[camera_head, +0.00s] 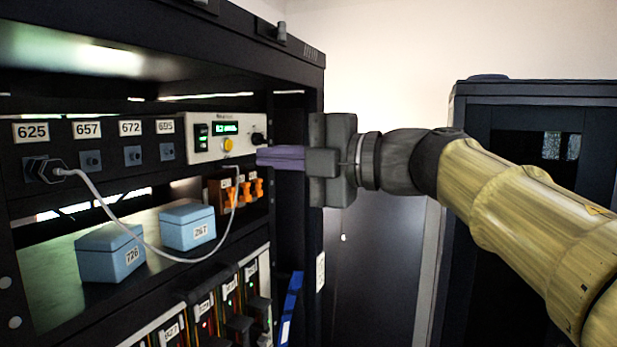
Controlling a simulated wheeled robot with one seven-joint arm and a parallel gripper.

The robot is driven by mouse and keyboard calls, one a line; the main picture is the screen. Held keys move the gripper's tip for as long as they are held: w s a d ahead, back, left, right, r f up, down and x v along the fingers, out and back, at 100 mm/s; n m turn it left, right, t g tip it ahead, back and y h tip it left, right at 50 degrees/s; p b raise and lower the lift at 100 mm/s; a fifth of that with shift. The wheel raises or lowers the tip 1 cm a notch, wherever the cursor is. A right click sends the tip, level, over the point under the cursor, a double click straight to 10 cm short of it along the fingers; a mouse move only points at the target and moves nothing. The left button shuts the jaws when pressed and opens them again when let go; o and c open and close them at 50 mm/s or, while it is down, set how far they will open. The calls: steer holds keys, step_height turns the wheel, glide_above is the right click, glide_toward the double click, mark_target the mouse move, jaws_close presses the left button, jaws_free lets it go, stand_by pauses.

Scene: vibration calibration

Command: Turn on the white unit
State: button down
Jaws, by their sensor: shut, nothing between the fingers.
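The white unit (206,154) sits at the right end of the rack's upper row. Its front has a rocker switch with a green light (202,137), a lit green display (226,128), a yellow button (227,145) and a black knob (257,139). My gripper (258,157) is shut and empty, with its purple fingers pointing left. The fingertips appear at the unit's lower right, just below the black knob. I cannot tell whether they touch the unit.
A black panel with labelled sockets (90,160) lies left of the unit; a white cable (100,195) hangs from one. Blue boxes (188,226) stand on the shelf below, near orange switches (246,191). A dark cabinet (475,120) stands behind my arm at right.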

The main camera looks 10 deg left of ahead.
steer(key=v, duration=0.3)
steer(key=b+v, duration=0.1)
steer(key=shift+d+f, duration=0.3)
steer(key=shift+f, duration=0.05)
steer(key=shift+w, duration=0.15)
